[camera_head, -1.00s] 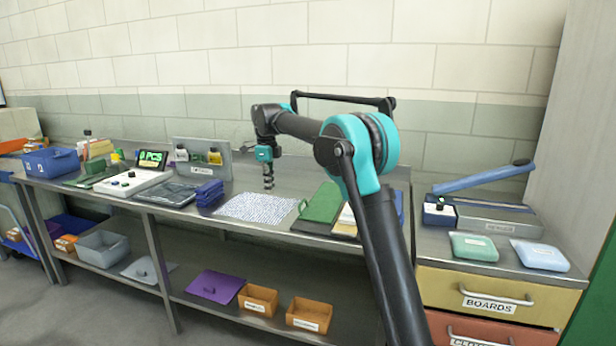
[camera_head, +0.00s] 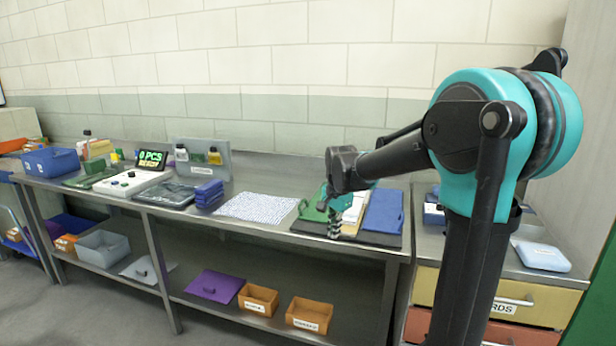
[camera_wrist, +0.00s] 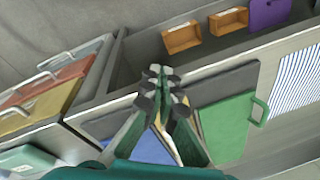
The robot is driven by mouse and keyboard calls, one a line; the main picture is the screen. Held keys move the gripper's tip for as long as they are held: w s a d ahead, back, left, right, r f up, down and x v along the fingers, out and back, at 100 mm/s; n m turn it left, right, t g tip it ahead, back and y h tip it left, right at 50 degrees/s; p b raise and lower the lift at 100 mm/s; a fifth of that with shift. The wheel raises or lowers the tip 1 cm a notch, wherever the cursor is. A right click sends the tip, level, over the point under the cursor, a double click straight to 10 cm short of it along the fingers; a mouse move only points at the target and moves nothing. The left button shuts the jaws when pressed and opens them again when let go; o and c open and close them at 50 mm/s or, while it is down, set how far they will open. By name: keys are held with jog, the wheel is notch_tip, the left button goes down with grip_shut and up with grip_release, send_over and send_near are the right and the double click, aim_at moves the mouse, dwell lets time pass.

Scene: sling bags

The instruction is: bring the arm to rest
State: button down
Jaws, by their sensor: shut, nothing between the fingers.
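My gripper (camera_head: 335,229) hangs from the bent arm, fingers pointing down, in front of the boards on the right part of the bench. It also shows in the wrist view (camera_wrist: 162,72), with its fingers shut together and nothing between them. It is above the front edge of the bench near a green clipboard (camera_head: 312,208) and a blue one (camera_head: 383,211). I cannot tell the exact height of the fingertips above them. My arm covers part of the drawer cabinet in the head view.
The metal bench (camera_head: 262,230) carries a white patterned sheet (camera_head: 256,206), blue stacked items (camera_head: 208,192) and a scale (camera_head: 130,182). A drawer cabinet (camera_head: 520,289) stands at right with a pale blue pouch (camera_head: 540,256) on top. Orange bins (camera_head: 308,314) sit on the lower shelf.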

jog(key=s+d+f+n, duration=0.3)
jog(key=s+f, duration=0.1)
jog(key=s, duration=0.4)
jog(key=s+d+f+n+t, duration=0.1)
jog(key=s+d+f+n, duration=0.2)
jog(key=s, duration=0.4)
jog(key=s+d+f+n+t, duration=0.1)
jog(key=s+d+f+n, duration=0.3)
jog(key=s+f, duration=0.3)
jog(key=shift+s+d+f, duration=0.15)
jog(key=shift+s+d, duration=0.45)
jog(key=shift+s, duration=0.2)
